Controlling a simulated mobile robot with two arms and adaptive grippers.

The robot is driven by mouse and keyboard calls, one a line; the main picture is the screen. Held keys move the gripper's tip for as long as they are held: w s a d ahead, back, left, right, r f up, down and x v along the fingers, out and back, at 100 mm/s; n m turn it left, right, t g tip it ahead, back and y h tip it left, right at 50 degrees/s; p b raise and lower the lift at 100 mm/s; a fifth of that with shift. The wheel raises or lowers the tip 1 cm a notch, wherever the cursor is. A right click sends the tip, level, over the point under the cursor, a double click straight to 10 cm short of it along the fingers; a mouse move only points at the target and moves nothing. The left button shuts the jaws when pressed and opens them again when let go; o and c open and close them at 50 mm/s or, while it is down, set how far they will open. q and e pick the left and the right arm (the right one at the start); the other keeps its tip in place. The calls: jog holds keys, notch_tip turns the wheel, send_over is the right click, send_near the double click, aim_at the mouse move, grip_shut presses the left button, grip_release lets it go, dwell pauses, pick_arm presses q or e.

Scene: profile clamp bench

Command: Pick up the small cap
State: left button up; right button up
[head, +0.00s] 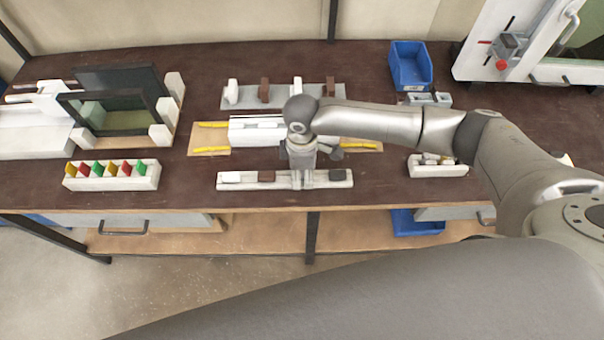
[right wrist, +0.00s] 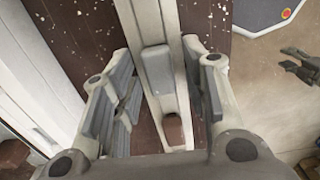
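A light grey block, seemingly the small cap (right wrist: 157,70), sits in the narrow white rail (head: 240,187) at the front of the bench. In the right wrist view it lies between the two spread fingers of my right gripper (right wrist: 158,105), with gaps on both sides. In the head view my right gripper (head: 302,182) points down over the rail and hides that spot. A brown block (head: 266,176) sits in the same rail to the left; it also shows in the wrist view (right wrist: 172,128). Dark finger shapes, probably my left gripper (right wrist: 300,66), show small at the wrist view's right edge.
Behind stand a white profile (head: 250,128) and a grey rack (head: 240,100) with blocks. A holder with coloured tabs (head: 110,184) is left; a blue bin (head: 410,66) is at back right.

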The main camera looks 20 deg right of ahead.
jog(key=c, duration=0.5)
jog(key=shift+o, duration=0.2)
jog(key=shift+r, duration=0.15)
